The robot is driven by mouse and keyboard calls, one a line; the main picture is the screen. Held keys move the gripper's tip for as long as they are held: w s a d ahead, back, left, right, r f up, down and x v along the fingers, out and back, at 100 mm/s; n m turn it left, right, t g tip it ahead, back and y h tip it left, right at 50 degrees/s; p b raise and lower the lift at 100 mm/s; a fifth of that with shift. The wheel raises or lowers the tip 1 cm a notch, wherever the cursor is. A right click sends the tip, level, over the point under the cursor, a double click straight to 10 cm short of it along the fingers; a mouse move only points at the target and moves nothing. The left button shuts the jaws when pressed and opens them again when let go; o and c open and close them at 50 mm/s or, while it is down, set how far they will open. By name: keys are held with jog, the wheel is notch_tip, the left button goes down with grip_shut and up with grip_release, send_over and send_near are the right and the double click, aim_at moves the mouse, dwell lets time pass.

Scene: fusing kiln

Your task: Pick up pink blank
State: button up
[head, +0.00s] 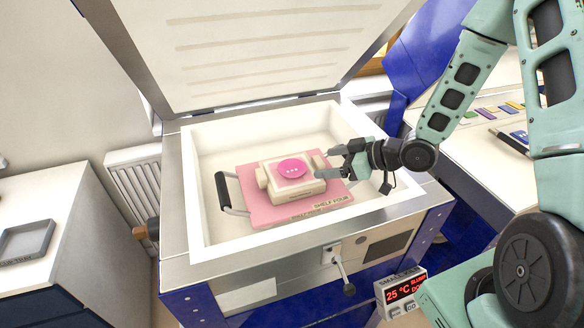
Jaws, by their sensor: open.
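The pink blank (292,168) is a round, flat pink piece with small pale dots. It lies on a cream block-shaped mould (297,190) inside the open kiln. The mould stands on a pink shelf (256,208) marked "SHELF FOUR". My gripper (325,164) is open, just to the right of the blank and over the right part of the mould, its fingers pointing left. Nothing is between the fingers that I can see. Whether the fingertips touch the mould cannot be told.
The kiln's walls (200,190) surround the shelf, and its lid (250,45) stands raised behind. A dark handle (222,190) sticks up at the shelf's left. A grey tray (27,242) sits on the left counter. A red display (403,291) reads 25 °C.

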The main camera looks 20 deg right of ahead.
aim_at(293, 168)
jog(key=p+x, duration=0.1)
jog(key=x, duration=0.4)
jog(key=shift+a, duration=0.1)
jog(key=shift+p+x, duration=1.2)
jog(key=shift+x, duration=1.35)
jog(key=shift+f, duration=0.1)
jog(key=c, duration=0.7)
